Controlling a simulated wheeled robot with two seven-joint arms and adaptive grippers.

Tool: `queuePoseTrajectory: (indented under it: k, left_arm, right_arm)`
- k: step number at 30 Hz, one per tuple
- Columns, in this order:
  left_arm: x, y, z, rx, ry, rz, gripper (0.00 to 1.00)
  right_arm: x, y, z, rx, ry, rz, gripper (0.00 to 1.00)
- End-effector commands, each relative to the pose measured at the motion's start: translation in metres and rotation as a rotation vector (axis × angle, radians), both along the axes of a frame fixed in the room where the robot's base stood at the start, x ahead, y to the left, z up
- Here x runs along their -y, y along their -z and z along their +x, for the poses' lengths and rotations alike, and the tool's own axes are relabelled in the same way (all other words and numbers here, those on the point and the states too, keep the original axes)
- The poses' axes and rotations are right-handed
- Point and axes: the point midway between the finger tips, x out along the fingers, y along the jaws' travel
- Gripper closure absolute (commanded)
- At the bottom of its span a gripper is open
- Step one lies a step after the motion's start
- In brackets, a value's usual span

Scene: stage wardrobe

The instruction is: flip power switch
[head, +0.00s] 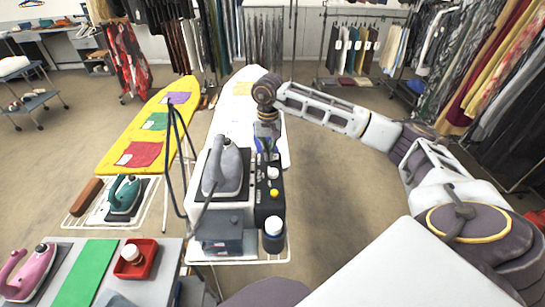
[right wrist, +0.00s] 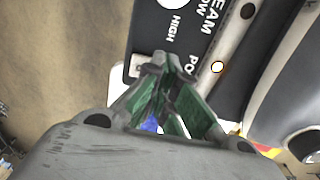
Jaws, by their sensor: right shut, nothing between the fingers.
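The steam station (head: 236,213) stands on the white ironing board, with a grey iron (head: 222,172) resting on top. Its black control panel (head: 262,210) runs along the right side and carries a white knob (head: 272,173) and a yellow button (head: 274,193). My right gripper (head: 265,150) is over the far end of this panel. In the right wrist view the right gripper (right wrist: 165,62) is shut and empty, its tips over the panel (right wrist: 150,30) beside partly covered "PO" lettering. A pale plate (right wrist: 135,66) shows beside the tips. The power switch is hidden or unclear; I cannot tell contact.
A yellow ironing board (head: 150,130) and a teal iron (head: 124,195) are to the left. A table (head: 155,290) with a red tray (head: 136,272) is at near left. Floor right of the station is clear.

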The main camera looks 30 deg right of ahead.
Motion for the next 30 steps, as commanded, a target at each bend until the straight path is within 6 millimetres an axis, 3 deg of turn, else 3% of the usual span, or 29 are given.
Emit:
queuePoseTrajectory:
  k: [30]
  left_arm:
    - [0.0,-0.022,0.0,0.0,0.0,0.0,1.0]
  right_arm:
    - [0.0,-0.044,0.0,0.001,0.0,-0.001,1.0]
